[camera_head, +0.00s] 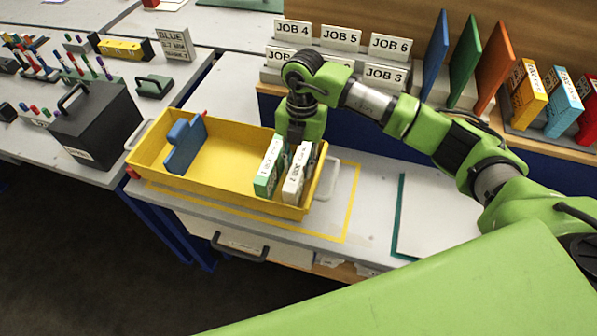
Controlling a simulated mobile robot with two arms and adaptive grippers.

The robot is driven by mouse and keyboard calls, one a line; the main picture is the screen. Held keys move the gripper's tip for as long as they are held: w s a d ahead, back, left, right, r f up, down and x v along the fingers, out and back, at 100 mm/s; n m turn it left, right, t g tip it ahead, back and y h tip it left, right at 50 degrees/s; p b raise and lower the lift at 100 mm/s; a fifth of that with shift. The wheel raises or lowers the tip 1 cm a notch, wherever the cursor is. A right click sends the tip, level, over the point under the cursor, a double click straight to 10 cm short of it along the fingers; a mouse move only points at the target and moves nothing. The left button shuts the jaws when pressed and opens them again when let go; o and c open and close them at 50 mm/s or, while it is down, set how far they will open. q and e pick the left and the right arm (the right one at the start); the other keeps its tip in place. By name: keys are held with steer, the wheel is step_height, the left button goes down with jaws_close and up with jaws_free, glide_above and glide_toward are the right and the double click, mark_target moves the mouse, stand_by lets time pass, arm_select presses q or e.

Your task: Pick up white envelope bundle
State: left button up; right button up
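The white envelope bundle (295,182) stands upright at the right end of a yellow tray (235,196), with dark lettering on its top edge. A green bundle (266,179) stands just left of it. My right gripper (300,146) points down into the tray from behind, at the far end of the white bundle. Its dark fingers seem to lie on either side of the bundle's far part. Whether they press on it cannot be told, as the fingertips are partly hidden. My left gripper is out of view.
A blue divider (184,146) stands at the tray's left end. The tray has a grey handle (328,180) at its right. Job-labelled card holders (340,38) and upright coloured panels (466,62) stand behind. A black box (95,122) is on the left table.

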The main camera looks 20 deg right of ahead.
step_height(320, 180, down, 3)
steer(key=shift+f, duration=0.15)
steer(key=shift+a, duration=0.1)
jaws_close()
